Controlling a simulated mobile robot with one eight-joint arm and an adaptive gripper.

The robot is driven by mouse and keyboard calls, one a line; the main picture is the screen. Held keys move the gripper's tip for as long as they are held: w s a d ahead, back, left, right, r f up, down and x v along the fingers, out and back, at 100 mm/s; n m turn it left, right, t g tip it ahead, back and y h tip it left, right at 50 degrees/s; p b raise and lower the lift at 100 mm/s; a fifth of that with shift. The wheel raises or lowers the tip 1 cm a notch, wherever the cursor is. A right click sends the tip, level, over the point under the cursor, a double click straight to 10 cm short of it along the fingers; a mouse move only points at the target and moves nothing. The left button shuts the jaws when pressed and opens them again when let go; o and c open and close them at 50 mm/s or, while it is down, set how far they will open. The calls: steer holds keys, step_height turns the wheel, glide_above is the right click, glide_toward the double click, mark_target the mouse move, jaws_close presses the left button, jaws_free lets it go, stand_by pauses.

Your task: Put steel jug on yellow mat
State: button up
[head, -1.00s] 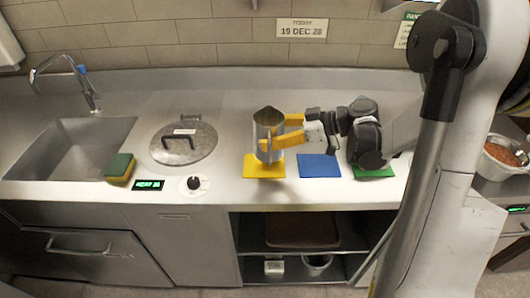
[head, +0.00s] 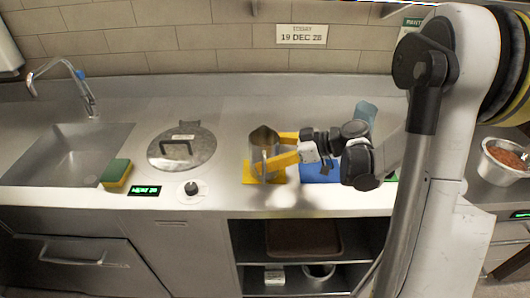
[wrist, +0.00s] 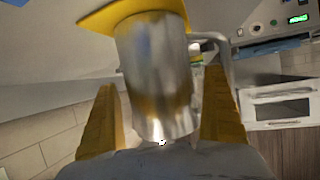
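The steel jug (head: 264,147) stands upright over the yellow mat (head: 250,177), and its base appears to rest on it. In the wrist view the jug (wrist: 155,75) appears upside down, with its base against the yellow mat (wrist: 98,20) and its handle (wrist: 228,68) to the right. My gripper (head: 268,154) has its yellow fingers on either side of the jug. In the wrist view my gripper (wrist: 160,78) looks open, with narrow gaps between the fingers and the jug. The fingers hide part of the jug and mat in the head view.
A blue mat (head: 316,174) lies right of the yellow one, partly under my arm. A blue object (head: 364,113) stands behind my arm. A lidded well (head: 181,147), a sponge (head: 116,172) and a sink (head: 68,152) lie left. A bowl (head: 503,165) stands far right.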

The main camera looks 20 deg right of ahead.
steer(key=shift+r, duration=0.25)
steer(key=p+v, duration=0.4)
steer(key=v, duration=0.8)
steer(key=s+a+r+m+g+h, duration=0.1)
steer(key=s+a+m+h, duration=0.1)
steer(key=a+m, duration=0.15)
steer(key=s+a+m+g+h, duration=0.1)
steer(key=s+a+m+h, duration=0.15)
steer(key=a, duration=0.25)
steer(key=s+a+r+m+t+h, duration=0.1)
steer(key=s+r+m+t+h, duration=0.1)
steer(key=s+m+h, duration=0.3)
steer(key=s+h, duration=0.1)
steer(key=s, duration=0.3)
steer(key=shift+s+r+h, duration=0.3)
steer(key=shift+r+h, duration=0.05)
steer(key=shift+r, duration=0.05)
